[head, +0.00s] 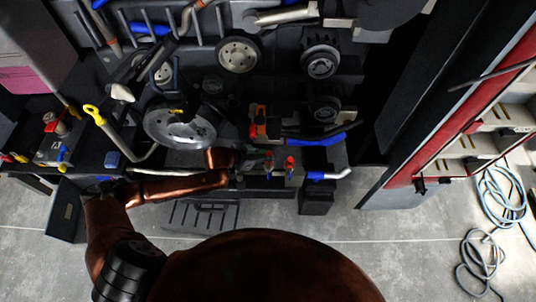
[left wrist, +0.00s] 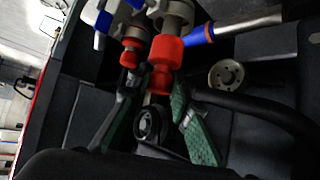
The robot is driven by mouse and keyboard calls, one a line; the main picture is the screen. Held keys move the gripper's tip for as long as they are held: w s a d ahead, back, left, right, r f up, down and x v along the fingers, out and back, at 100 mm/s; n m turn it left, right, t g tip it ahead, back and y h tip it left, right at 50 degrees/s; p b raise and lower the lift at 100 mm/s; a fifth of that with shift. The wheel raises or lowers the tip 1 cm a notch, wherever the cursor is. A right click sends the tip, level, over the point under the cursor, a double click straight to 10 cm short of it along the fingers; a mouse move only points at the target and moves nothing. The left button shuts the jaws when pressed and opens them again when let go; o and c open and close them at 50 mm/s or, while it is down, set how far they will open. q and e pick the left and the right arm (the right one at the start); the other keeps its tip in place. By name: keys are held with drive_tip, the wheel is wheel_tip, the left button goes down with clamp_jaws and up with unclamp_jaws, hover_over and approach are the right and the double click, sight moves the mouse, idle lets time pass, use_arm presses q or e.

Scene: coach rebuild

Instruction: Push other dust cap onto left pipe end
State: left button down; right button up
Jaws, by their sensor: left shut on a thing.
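My left gripper (head: 258,160) reaches in from the left, at the lower front of the dark undercarriage. In the left wrist view its green-padded fingers (left wrist: 154,84) are closed around the lower part of a red dust cap (left wrist: 166,62). This cap lines up with a grey metal pipe end (left wrist: 176,18); I cannot tell how far it is seated. A second, smaller red cap (left wrist: 130,55) is just left of it, at another fitting. In the head view a red cap (head: 290,164) shows right of the gripper. My right gripper is not in view.
A pipe with a blue band (left wrist: 200,33) runs close to the right of the held cap. A large grey disc (head: 180,126) and a blue-sleeved pipe (head: 318,139) flank the work spot. Cables (head: 500,195) lie on the right; grey floor is open in front.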

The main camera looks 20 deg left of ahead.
use_arm(q)
drive_tip(key=shift+p, duration=0.35)
drive_tip(key=shift+f, duration=0.15)
drive_tip(key=shift+f, duration=0.15)
drive_tip(key=shift+f, duration=0.25)
drive_tip(key=shift+f, duration=0.15)
idle(0.6)
drive_tip(key=shift+f, duration=0.45)
drive_tip(key=shift+f, duration=0.15)
